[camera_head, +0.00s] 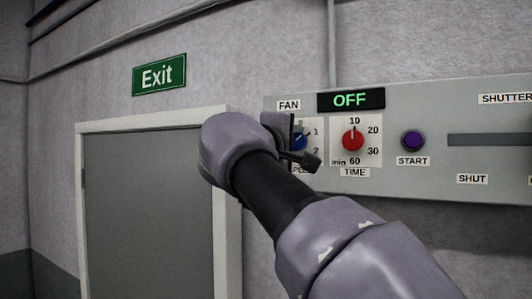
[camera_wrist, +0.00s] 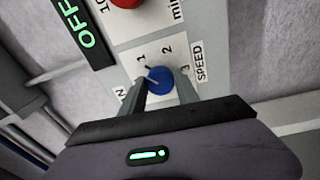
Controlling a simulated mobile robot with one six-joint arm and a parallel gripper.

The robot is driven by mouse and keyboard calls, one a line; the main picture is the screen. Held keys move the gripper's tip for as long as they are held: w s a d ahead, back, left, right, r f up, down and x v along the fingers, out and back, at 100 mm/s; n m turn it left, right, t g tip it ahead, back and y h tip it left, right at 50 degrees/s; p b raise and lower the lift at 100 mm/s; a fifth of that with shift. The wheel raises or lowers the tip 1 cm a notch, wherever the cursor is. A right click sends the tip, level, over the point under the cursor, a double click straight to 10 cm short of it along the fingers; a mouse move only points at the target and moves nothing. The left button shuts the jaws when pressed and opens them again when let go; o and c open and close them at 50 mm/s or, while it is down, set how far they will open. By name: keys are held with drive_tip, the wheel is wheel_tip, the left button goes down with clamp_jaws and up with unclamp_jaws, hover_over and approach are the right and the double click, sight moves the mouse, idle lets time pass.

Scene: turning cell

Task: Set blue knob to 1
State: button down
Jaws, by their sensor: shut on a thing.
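The blue knob (camera_wrist: 160,81) sits on a white plate (camera_wrist: 128,56) marked SPEED, with 1, 2 and 3 around it in the wrist view. My gripper (camera_wrist: 160,90) is shut on the knob, one finger on each side. In the head view the knob (camera_head: 299,142) is partly hidden by my gripper (camera_head: 293,143). The 0 shows at the top of the dial there; the wrist view does not show it.
A red TIME knob (camera_head: 353,139) is close to the right of the blue one, then a purple START button (camera_head: 413,141) and a shutter slot (camera_head: 488,140). The green OFF display (camera_head: 350,99) is above. A grey door (camera_head: 148,215) and an Exit sign (camera_head: 159,75) are left.

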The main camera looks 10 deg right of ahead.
drive_tip(key=shift+r+m+b, duration=0.2)
drive_tip(key=shift+m+b, duration=0.25)
drive_tip(key=shift+m, duration=0.45)
drive_tip(key=shift+r, duration=0.1)
drive_tip(key=c, duration=1.1)
unclamp_jaws()
drive_tip(key=shift+o, duration=1)
drive_tip(key=shift+w+d+f, duration=0.15)
drive_tip(key=shift+w+f, duration=0.05)
drive_tip(key=shift+s+f, duration=0.1)
